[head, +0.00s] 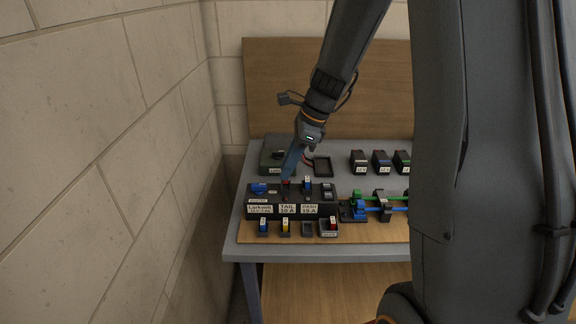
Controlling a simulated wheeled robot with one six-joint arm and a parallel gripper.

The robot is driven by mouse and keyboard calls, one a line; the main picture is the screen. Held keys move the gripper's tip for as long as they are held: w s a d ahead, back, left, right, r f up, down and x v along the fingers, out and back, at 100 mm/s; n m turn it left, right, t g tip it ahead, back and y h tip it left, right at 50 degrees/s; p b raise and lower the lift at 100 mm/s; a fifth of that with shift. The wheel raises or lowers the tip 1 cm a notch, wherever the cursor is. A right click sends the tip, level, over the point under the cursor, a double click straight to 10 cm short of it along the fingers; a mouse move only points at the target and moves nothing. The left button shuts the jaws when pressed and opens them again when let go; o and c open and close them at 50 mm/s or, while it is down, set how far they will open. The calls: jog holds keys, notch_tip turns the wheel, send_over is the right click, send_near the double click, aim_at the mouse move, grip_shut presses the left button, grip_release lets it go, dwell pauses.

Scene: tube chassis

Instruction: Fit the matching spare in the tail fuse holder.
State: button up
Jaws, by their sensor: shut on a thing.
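The black fuse block (327,207) stands on the bench with labels reading "TAIL 10 A" and "DASH 15 A". My gripper (287,178) points down at the tail fuse holder (286,197), above its label. It is shut on a small red fuse (286,183), mostly hidden by the fingers. The fuse is at or just above the holder; I cannot tell whether it is seated. A blue fuse (307,184) stands in the dash holder. In front, a blue spare (263,225) and a yellow spare (285,226) stand in stands, beside an empty stand (307,229).
A small bin (328,232) at the front right holds another red fuse (333,222). Green and blue wires with clamps (381,205) lie right of the block. A green box (274,160), a black tray (323,166) and several dark modules (381,161) stand behind. A stone wall is left.

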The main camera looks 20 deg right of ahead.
jog(key=shift+r+p, duration=0.7)
jog(key=shift+p, duration=0.25)
dwell(0.6)
jog(key=shift+f+b, duration=0.55)
jog(key=shift+f, duration=0.7)
dwell(0.5)
jog(key=o, duration=0.7)
jog(key=p+v, duration=0.6)
jog(key=v, duration=0.5)
dwell(0.6)
